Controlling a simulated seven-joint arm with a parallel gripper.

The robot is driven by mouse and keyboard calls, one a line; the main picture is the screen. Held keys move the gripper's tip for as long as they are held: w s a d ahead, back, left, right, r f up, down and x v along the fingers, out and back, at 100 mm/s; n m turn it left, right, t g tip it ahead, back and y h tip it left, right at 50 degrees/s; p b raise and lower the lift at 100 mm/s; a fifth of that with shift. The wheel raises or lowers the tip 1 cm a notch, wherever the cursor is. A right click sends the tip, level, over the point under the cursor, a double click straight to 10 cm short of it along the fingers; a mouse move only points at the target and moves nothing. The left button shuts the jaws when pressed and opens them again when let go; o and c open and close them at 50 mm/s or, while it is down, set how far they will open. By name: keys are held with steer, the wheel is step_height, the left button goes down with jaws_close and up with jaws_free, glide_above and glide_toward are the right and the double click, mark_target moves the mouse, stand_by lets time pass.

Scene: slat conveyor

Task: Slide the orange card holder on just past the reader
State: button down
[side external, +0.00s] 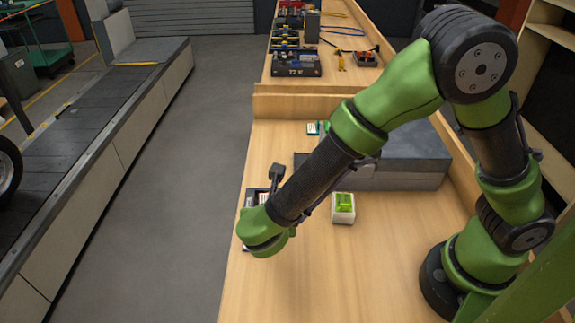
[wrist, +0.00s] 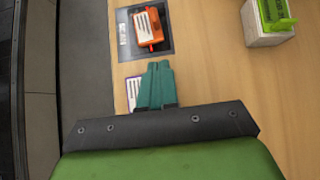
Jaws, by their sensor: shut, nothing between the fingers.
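The orange card holder (wrist: 148,27), with a white striped label, lies on a dark square pad that looks like the reader (wrist: 124,33), at the top of the wrist view. My gripper (wrist: 159,66) has its teal fingers together, with nothing between them. The fingertips are just below the reader's near edge in the wrist view, apart from the holder. In the side external view part of the reader (side external: 249,197) shows beyond my wrist, and my fingers are hidden there.
A purple-edged white card (wrist: 132,93) lies left of my fingers, partly covered. A white box with bright green pieces (side external: 343,208) stands to the right. The bench's left edge is close.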

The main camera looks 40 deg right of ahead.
mark_target(267, 199)
steer(key=x, duration=0.3)
steer(key=shift+w+d+f, duration=0.15)
steer(key=shift+d+f, duration=0.1)
steer(key=shift+f, duration=0.05)
steer(key=shift+w+d, duration=0.9)
steer(key=shift+w, duration=0.05)
steer(key=shift+w+d, duration=0.5)
steer(key=shift+w, duration=0.05)
steer(key=w+d, duration=0.7)
steer(key=shift+w+d, duration=0.15)
steer(key=shift+w, duration=0.05)
